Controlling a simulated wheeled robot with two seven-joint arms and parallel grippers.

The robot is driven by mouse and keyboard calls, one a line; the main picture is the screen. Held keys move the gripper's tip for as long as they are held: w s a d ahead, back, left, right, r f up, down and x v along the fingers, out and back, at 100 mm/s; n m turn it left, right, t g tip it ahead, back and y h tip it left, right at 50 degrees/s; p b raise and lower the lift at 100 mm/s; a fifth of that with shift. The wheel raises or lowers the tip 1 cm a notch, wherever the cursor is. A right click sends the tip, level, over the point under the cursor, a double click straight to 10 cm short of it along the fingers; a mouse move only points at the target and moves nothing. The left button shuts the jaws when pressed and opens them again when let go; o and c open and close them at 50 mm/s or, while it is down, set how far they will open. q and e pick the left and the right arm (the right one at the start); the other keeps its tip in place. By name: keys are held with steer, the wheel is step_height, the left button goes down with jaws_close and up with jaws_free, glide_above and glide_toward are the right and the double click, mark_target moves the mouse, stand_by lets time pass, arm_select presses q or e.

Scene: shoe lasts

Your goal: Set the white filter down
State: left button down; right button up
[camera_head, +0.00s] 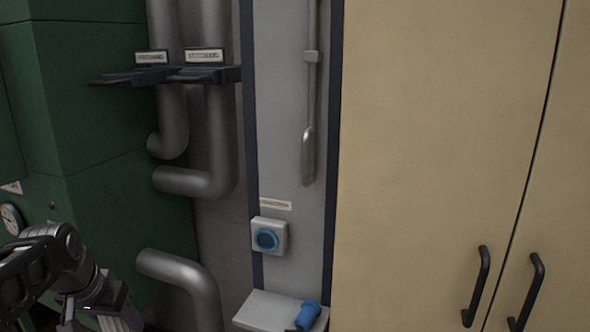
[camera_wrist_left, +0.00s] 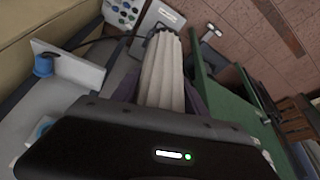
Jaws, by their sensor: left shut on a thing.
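The white filter, a pale pleated cylinder, fills the upper middle of the left wrist view (camera_wrist_left: 163,75). My left gripper (camera_wrist_left: 168,98) is shut on it, with dark fingers along its two sides. In the head view a pale ribbed piece of the filter (camera_head: 122,322) shows at the bottom left edge, below my left wrist, and most of it is cut off there. The filter is held in the air, and I cannot see its lower end clearly. My right gripper is in neither view.
A small white ledge (camera_head: 265,311) with a blue cup-like part (camera_head: 307,315) juts from the grey wall panel. Grey pipes (camera_head: 185,275) and a green cabinet (camera_head: 120,190) stand on the left. Beige cupboard doors (camera_head: 430,150) fill the right.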

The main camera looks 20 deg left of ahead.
arm_select(q)
steer(key=w+d+f+n, duration=0.1)
steer(key=w+d+f, duration=0.35)
steer(key=w, duration=0.25)
steer(key=w+d+f, duration=0.4)
steer(key=w+d, duration=0.2)
steer(key=w, duration=0.2)
steer(key=w+d+f+m, duration=0.1)
steer(key=d+f+m, duration=0.1)
steer(key=d, duration=0.8)
steer(key=w+d+f+m+h+p, duration=0.1)
steer(key=w+d+f+m, duration=0.1)
steer(key=d, duration=0.8)
steer(key=shift+w+f+m+h, duration=0.25)
steer(key=shift+f+m, duration=0.25)
steer(key=shift+f, duration=0.25)
steer(key=s+f, duration=0.3)
steer(key=f, duration=1.1)
steer(key=shift+s, duration=0.4)
